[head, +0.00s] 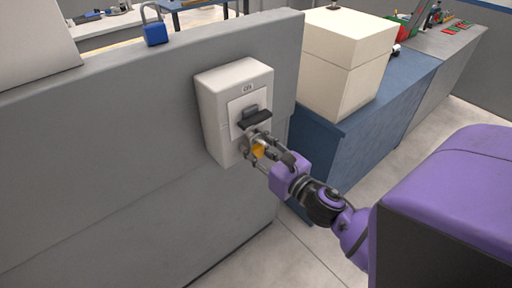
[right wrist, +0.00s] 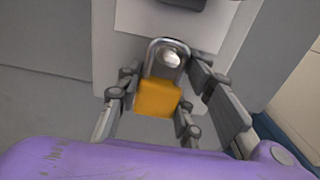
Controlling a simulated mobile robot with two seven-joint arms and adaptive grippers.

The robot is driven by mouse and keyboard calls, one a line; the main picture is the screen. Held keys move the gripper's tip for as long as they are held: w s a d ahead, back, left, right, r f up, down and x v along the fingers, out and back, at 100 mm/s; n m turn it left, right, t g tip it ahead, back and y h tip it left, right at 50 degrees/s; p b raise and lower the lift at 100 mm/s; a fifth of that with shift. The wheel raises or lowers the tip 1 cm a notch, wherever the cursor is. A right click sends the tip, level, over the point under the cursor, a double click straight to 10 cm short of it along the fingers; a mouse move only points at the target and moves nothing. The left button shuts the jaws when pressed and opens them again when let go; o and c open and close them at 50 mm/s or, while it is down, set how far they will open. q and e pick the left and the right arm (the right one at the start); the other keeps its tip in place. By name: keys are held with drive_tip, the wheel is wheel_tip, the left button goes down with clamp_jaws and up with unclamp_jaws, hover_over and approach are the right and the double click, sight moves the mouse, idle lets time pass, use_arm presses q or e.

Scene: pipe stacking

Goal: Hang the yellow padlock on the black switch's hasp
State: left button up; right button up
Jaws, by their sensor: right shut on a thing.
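The switch is a white box (head: 212,108) on the grey wall, with a black handle (head: 255,118) on its front plate. In the right wrist view the black handle (right wrist: 186,4) shows only at the top edge. The yellow padlock (head: 258,151) is just below the handle, in my right gripper (head: 262,154). The right wrist view shows the padlock's orange-yellow body (right wrist: 157,98) between the fingers, shackle upward. A round silver piece (right wrist: 170,59) appears inside the shackle loop; I cannot tell whether the shackle passes around it or is in front. My left gripper is out of view.
A blue padlock (head: 155,27) sits on top of the grey wall (head: 110,130). Right of the switch, a large cream box (head: 345,62) stands on a blue bench (head: 372,130). A counter (head: 432,45) with small items is behind. Floor shows below.

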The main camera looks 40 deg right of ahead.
drive_tip(key=o, duration=1.2)
drive_tip(key=shift+o, duration=0.4)
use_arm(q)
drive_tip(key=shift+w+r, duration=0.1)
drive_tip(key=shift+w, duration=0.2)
use_arm(e)
drive_tip(key=s+d, duration=0.1)
drive_tip(key=s, duration=1.1)
